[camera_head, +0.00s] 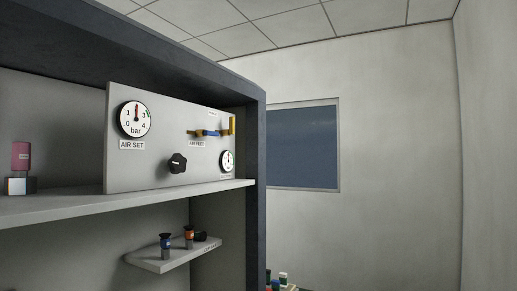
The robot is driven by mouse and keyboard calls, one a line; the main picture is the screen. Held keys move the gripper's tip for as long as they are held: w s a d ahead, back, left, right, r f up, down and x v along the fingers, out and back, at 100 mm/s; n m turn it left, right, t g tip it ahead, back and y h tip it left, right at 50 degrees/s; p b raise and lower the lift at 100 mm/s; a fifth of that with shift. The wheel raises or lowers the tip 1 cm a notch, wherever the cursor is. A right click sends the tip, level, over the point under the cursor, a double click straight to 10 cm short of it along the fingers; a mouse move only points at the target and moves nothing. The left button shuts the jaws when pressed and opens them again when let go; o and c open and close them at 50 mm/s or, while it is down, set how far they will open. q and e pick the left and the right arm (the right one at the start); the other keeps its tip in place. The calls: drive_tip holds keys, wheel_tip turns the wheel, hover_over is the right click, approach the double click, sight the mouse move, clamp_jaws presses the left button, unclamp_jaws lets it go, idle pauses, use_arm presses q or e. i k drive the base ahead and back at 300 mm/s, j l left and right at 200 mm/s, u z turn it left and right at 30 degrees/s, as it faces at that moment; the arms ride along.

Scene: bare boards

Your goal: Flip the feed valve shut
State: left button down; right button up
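A grey panel (150,170) stands on the upper shelf of a dark-framed cabinet. Near its upper right is the feed valve (210,133), a small blue lever on brass-coloured pipework (232,125). The lever looks roughly in line with the horizontal pipe, though it is small in the picture. A label below it seems to read AIR FEED (197,143). Neither of my grippers is in view.
The panel also bears a large AIR SET gauge (135,119), a black knob (177,163) and a smaller gauge (228,161). A pink cylinder on a block (20,157) stands left. Below, a small ledge (160,262) holds several small fittings. A blue window (304,145) is right.

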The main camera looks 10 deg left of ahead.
sight(202, 132)
drive_tip(key=i+j+z, duration=0.15)
drive_tip(key=i+z, duration=0.3)
drive_tip(key=i, duration=0.7)
